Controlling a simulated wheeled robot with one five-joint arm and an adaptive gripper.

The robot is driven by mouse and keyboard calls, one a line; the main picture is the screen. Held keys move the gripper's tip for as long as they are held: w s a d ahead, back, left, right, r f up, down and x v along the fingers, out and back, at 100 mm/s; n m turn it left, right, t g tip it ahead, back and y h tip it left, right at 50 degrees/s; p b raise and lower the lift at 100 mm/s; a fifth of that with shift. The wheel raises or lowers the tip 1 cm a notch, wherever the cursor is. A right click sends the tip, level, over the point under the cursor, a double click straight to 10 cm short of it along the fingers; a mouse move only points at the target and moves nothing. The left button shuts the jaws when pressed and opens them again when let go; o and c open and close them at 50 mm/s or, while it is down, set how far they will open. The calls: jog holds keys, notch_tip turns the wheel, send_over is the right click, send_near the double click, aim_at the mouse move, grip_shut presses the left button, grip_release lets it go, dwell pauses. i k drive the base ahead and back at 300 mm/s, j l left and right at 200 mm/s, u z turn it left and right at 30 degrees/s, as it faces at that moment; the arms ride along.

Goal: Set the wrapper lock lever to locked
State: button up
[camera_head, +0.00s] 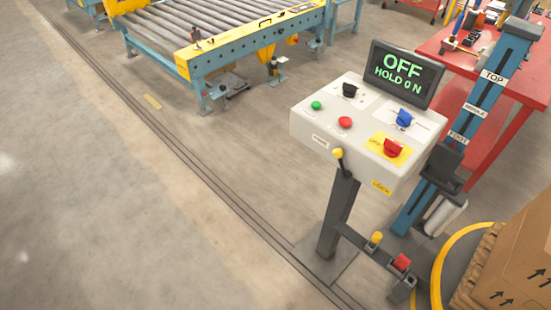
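The wrapper control box (330,119) is a white console on a dark post at the right of the head view. A short black lever with a yellow knob (338,153) stands out from its front face. The knob is up and to the left, near a small white label (320,141) too small to read surely. A yellow label reading LOCK (381,187) is lower right of the lever, apart from the knob. My gripper is not in view.
The console's screen (405,73) reads OFF, HOLD 0 N. Its top has green and red buttons and black, blue and red knobs. A blue mast (490,80) and a boxed pallet (515,265) stand right. A roller conveyor (250,45) is behind. Left floor is clear.

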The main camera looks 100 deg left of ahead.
aim_at(337, 153)
jog(key=k+l+u, duration=0.1)
jog(key=u, duration=2.85)
jog(key=j, duration=0.1)
